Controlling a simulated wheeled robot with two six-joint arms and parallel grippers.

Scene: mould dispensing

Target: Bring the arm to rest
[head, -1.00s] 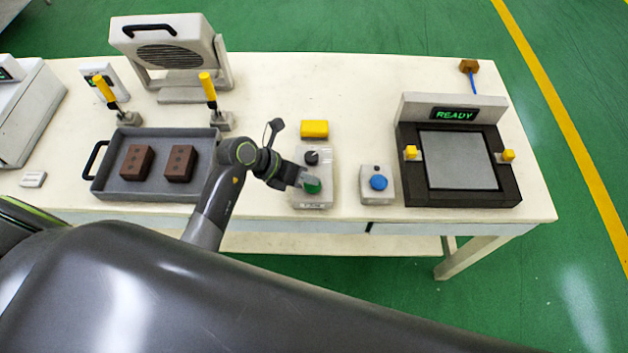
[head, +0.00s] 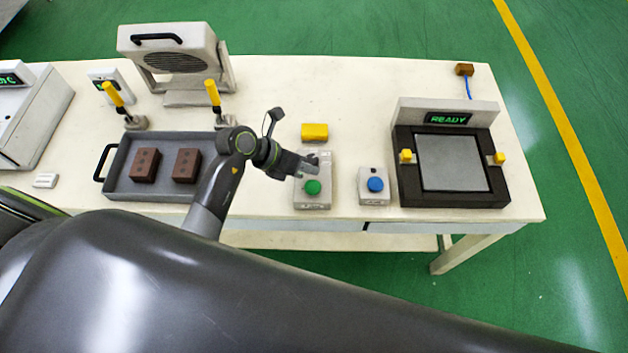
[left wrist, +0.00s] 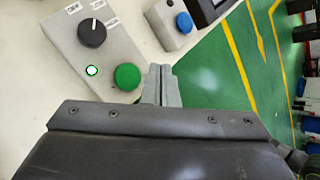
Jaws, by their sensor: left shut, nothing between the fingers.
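My left gripper (head: 308,164) is shut and empty. In the head view it hangs over the control box (head: 313,198) that has a green button (head: 312,187); it hides the box's dark knob there. In the left wrist view the shut fingers (left wrist: 161,83) point up the picture, right of the green button (left wrist: 127,76). The black knob (left wrist: 92,33) and a small lit green lamp (left wrist: 92,71) show on the same box. The fingers look apart from the button. My right gripper is not in view.
A grey tray (head: 122,166) with two brown blocks (head: 145,165) lies left of my arm. A blue-button box (head: 375,186) and a press reading READY (head: 449,118) stand to the right. A yellow block (head: 314,132), toggle clamps (head: 213,95) and a fan unit (head: 175,62) stand behind.

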